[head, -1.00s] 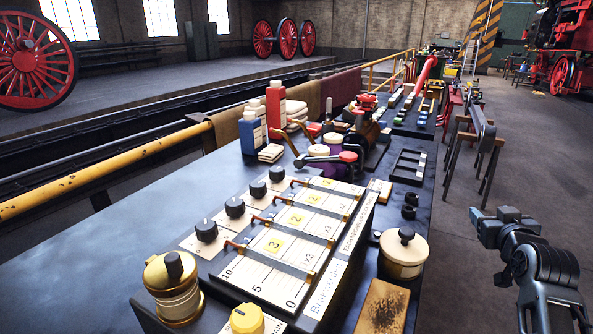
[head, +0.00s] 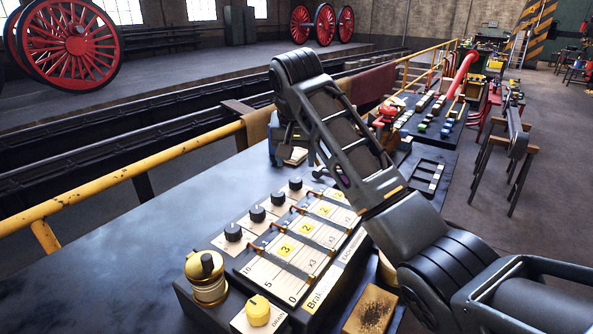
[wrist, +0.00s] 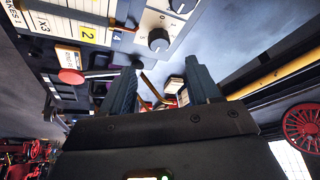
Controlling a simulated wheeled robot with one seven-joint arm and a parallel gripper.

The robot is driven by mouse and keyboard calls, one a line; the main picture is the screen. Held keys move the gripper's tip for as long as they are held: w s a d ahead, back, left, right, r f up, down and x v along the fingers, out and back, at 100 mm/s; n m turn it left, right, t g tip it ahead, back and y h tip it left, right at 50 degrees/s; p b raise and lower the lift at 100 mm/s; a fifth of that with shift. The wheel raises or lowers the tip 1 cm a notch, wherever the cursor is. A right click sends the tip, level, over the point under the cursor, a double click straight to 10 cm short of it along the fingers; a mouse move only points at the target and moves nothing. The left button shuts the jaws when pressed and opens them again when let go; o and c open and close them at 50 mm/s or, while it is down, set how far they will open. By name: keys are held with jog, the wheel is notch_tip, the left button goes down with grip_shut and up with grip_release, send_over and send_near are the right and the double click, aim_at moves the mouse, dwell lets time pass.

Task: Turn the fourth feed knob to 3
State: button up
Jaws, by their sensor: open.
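A row of black feed knobs runs along the left side of the white scale board (head: 262,272) in the head view. The nearest knob (head: 233,231) is at the front and the farthest knob (head: 295,184) is at the back. In the wrist view one black knob (wrist: 158,40) on its pale dial plate (wrist: 150,20) shows ahead of the fingers, with another partly cut off above it. Its pointer setting is too small to read. My gripper (wrist: 161,84) is open and empty, apart from the knobs. In the head view it is largely hidden behind my arm.
A yellow knob (head: 258,310), a brass-topped spool (head: 207,278) and a brown pad (head: 369,309) are at the near end. A red knob (wrist: 71,76) shows beside the board in the wrist view. The bench top left of the board is clear. A yellow rail (head: 120,176) runs behind.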

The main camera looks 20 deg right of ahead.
aim_at(296, 180)
jog(key=shift+s+p+x, duration=0.15)
jog(key=shift+p+x, duration=0.1)
jog(key=shift+x, duration=1.65)
jog(key=shift+s+p+x, duration=0.15)
jog(key=shift+p+x, duration=0.05)
jog(key=shift+x, duration=1.7)
jog(key=shift+a+f, duration=0.15)
jog(key=c, duration=1)
